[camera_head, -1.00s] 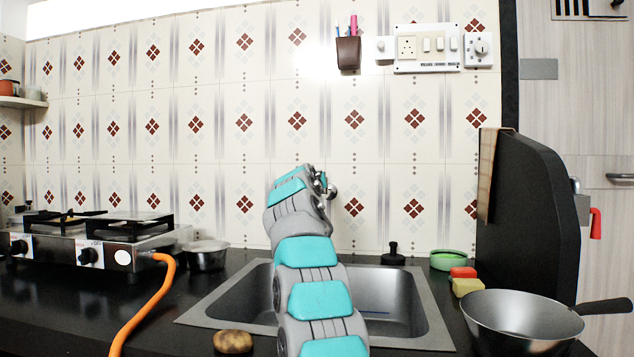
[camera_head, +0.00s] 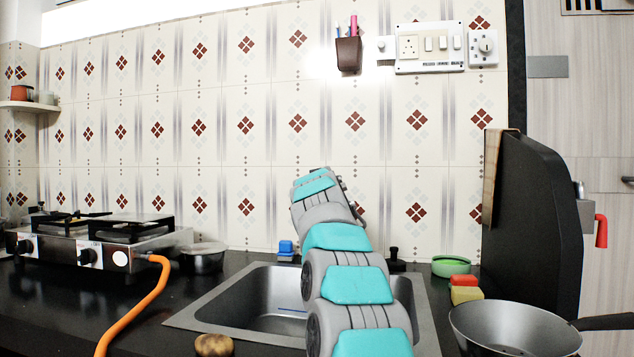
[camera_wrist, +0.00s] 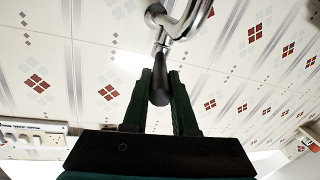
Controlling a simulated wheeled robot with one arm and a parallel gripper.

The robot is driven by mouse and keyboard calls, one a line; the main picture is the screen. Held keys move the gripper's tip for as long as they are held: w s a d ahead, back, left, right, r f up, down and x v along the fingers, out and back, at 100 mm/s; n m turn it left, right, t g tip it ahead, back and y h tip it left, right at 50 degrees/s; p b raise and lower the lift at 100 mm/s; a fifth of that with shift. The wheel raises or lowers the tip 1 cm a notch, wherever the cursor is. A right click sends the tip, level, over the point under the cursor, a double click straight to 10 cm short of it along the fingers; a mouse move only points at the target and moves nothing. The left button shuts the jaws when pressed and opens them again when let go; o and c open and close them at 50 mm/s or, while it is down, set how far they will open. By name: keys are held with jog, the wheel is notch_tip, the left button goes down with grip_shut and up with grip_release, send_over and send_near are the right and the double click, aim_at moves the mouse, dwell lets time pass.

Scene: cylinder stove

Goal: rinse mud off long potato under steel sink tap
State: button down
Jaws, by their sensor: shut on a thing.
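The steel sink (camera_head: 250,297) is set in the dark counter, its right part hidden behind my arm. In the wrist view the chrome tap (camera_wrist: 190,20) comes from the tiled wall. Its dark, rounded handle (camera_wrist: 159,88) lies between the two fingers of my gripper (camera_wrist: 160,85), which is shut on it. In the head view my arm hides the gripper and most of the tap. A brown lump (camera_head: 214,346), looking like a potato with dark patches, lies on the counter in front of the sink's left corner, partly cut off by the frame. No running water shows.
A gas stove (camera_head: 95,245) with an orange hose (camera_head: 140,310) and a metal bowl (camera_head: 203,258) stand left. A pan (camera_head: 515,328), yellow and red blocks (camera_head: 465,288), a green bowl (camera_head: 452,265) and a black panel (camera_head: 537,220) are right. A blue item (camera_head: 286,250) sits behind the sink.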

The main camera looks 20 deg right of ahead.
jog(key=shift+s+d+y+p, duration=0.15)
jog(key=shift+d+y+p, duration=0.1)
jog(key=shift+y+p, duration=0.2)
jog(key=shift+f, duration=0.1)
jog(key=c, duration=0.7)
grip_release()
jog(key=shift+b+v, duration=0.6)
jog(key=shift+v, duration=0.25)
jog(key=b+v, duration=0.2)
jog(key=v, duration=0.4)
jog(key=shift+s+a+f, duration=0.1)
jog(key=shift+f, duration=0.05)
